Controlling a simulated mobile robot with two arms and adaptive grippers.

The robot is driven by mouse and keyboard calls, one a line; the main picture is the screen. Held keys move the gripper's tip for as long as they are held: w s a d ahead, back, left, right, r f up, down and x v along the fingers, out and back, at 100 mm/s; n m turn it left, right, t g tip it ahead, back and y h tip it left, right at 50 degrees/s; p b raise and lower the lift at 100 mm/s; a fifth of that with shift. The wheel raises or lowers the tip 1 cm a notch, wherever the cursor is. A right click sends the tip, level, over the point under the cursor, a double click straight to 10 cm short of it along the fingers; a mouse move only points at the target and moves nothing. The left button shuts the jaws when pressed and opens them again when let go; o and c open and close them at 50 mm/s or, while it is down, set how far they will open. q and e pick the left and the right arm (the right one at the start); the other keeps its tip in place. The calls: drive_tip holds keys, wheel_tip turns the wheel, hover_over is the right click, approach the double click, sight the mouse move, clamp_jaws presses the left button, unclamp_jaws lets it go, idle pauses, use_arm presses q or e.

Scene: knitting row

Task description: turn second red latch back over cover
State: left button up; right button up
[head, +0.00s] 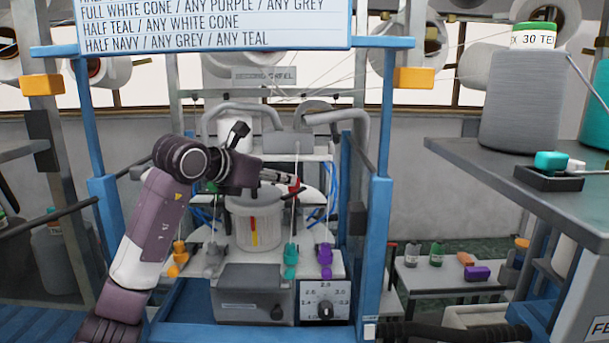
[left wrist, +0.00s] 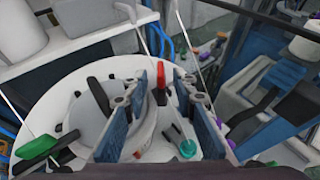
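A red latch (head: 296,186) stands at the right rim of the machine's round white cover. It also shows in the left wrist view (left wrist: 160,75), pointing up, with a dark part below it. The white round cover (left wrist: 70,118) fills the middle left of that view, with a dark bar lying across it. My left gripper (head: 284,179) reaches in from the left over the machine's cylinder. Its two blue-padded fingers are apart, and the red latch shows between them in the left wrist view. I cannot tell whether either finger touches it. My right gripper is not in view.
A green latch (left wrist: 38,147) sits at the cover's left rim. Yellow, teal and purple yarn feeders (head: 325,258) stand around the white cylinder (head: 258,222). Blue frame posts (head: 377,200) flank the machine. Thin yarns run down near the gripper. A grey shelf (head: 480,165) stands at right.

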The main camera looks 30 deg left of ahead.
sight(294, 190)
use_arm(q)
drive_tip(key=p+x, duration=0.2)
drive_tip(key=x, duration=0.2)
drive_tip(key=shift+p+x, duration=0.35)
drive_tip(key=shift+x, duration=0.75)
drive_tip(key=shift+s, duration=0.1)
clamp_jaws()
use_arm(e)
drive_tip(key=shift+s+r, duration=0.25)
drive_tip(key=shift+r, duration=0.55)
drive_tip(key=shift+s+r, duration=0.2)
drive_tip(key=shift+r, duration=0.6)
